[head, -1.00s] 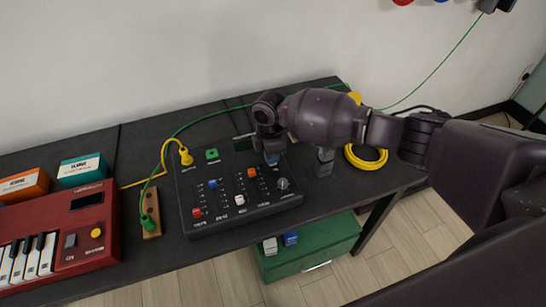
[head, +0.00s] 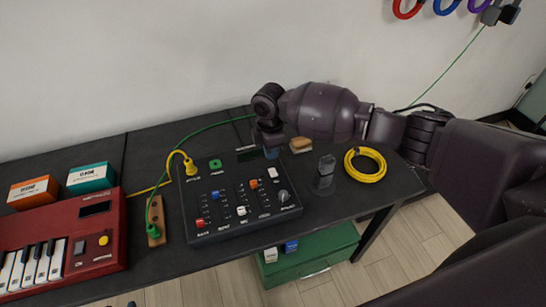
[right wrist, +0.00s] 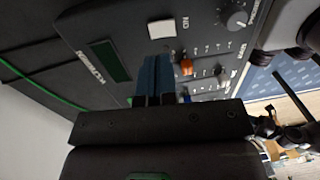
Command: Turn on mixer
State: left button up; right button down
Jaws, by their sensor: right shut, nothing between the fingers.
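The dark mixer (head: 222,221) lies on the black table, with sliders in several colours and a grey knob (head: 284,196). Its white button (head: 273,173) is near the far right corner; in the right wrist view the button (right wrist: 161,30) has "ON" printed beside it. The mixer's small display (right wrist: 110,61) looks dark green. My right gripper (head: 272,153) is shut and empty over the mixer's far right edge, just behind the button. Its blue fingers (right wrist: 154,77) end close to the button; I cannot tell whether they touch the mixer. My left gripper is not in view.
A yellow plug (head: 191,168) sits at the mixer's far left. A green cable ends at a wooden block (head: 155,222), beside a red keyboard (head: 95,240). A grey upright object (head: 324,176), tan block (head: 301,145) and yellow coil (head: 365,175) are to the right.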

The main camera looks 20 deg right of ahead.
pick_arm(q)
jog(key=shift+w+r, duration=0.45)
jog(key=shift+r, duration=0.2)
pick_arm(e)
notch_tip(320, 180, up, 8)
jog(key=shift+w, duration=0.25)
jog(key=shift+f, duration=0.1)
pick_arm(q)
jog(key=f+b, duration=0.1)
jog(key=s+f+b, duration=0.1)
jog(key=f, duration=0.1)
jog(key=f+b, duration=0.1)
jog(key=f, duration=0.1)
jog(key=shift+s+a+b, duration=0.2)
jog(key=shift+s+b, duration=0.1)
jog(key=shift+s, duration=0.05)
pick_arm(e)
jog(key=n, duration=1.8)
jog(key=shift+s, duration=0.3)
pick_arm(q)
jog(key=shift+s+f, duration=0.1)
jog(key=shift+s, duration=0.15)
